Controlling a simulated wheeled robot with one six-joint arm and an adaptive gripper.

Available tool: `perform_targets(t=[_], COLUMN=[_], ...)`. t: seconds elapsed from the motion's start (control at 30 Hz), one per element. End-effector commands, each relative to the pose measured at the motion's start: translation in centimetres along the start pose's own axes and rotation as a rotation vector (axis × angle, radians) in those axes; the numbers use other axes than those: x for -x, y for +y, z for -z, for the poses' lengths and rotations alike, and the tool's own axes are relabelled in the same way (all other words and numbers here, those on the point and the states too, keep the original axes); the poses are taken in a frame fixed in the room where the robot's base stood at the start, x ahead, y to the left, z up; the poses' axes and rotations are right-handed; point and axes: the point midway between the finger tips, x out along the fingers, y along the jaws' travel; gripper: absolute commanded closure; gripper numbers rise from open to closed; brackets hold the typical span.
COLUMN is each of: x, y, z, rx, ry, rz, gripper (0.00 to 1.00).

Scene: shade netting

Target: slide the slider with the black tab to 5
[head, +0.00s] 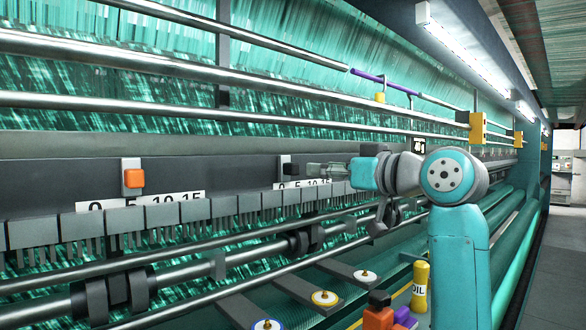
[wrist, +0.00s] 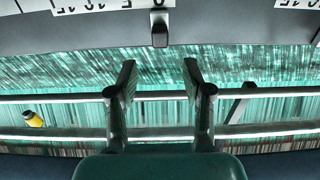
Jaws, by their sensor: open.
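The slider with the black tab (head: 288,170) sits on a pale plate on the grey machine panel. Below it is a number strip (head: 303,184) with 0, 5, 10 and 15; the tab stands near the 0 end. In the wrist view, where the numbers appear upside down, the dark tab (wrist: 159,38) is at the top middle, by the 0. My gripper (head: 314,170) is just right of the tab in the head view. In the wrist view my gripper (wrist: 159,72) has its fingers spread and empty, the tab lying ahead between their lines, apart from both.
Another slider with an orange tab (head: 134,178) stands left above its own number strip (head: 140,201). Long metal rails run across the machine. The aisle (head: 548,270) is clear.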

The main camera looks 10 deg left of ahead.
Motion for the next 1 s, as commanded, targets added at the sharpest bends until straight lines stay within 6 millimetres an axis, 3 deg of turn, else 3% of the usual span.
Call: perform_targets(t=[0.4,0.6,1.0], x=[-6.8,-9.3,-10.3], y=[-0.1,0.0,0.1], z=[-0.1,-0.1,-0.1], rx=[-0.003,-0.002,-0.001], ry=[-0.001,-0.001,0.0], rz=[0.002,0.0,-0.002], gripper=[0.5,0.5,0.5])
